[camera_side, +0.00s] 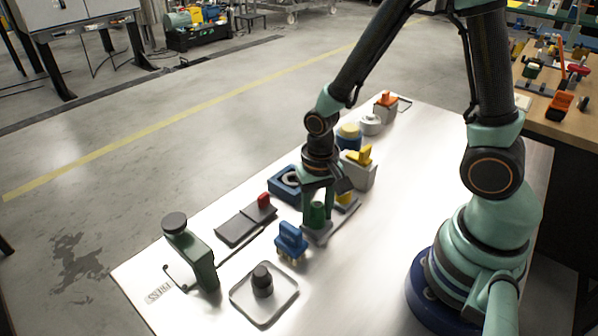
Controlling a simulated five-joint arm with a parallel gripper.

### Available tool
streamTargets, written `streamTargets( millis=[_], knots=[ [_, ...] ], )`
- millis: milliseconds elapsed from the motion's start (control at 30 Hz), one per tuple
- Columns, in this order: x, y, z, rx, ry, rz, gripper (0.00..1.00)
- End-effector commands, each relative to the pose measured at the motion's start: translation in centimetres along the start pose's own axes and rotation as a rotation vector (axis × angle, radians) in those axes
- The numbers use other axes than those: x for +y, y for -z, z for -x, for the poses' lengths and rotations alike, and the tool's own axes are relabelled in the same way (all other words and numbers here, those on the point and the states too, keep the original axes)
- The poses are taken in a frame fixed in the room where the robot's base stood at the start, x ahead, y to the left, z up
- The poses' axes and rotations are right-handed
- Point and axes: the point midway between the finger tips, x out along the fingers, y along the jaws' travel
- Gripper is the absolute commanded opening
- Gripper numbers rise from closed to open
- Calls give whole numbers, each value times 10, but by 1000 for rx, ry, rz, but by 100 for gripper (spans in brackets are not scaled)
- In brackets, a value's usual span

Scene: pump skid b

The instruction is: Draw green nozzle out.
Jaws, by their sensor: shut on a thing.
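The green nozzle (317,214) stands upright at a grey base plate (318,238) near the middle of the table. My gripper (318,198) points down over it, its fingers closed around the nozzle's upper part. The nozzle's lower end meets the grey base; I cannot tell whether it is still seated in it. The fingers hide part of the nozzle.
A blue connector (291,241) stands close in front-left, with a blue square block (287,182) behind-left. A grey box with a yellow top (359,169) stands behind-right. A dark green pump body (192,256) and a tray with a black knob (263,292) are at front left.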

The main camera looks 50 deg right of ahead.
Motion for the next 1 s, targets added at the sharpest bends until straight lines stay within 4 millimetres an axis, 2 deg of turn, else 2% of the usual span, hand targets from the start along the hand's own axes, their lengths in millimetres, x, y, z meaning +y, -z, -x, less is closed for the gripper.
streamTargets(
  millis=[1000],
  knots=[
    [0,0,12,0,0,0,0]
  ],
)
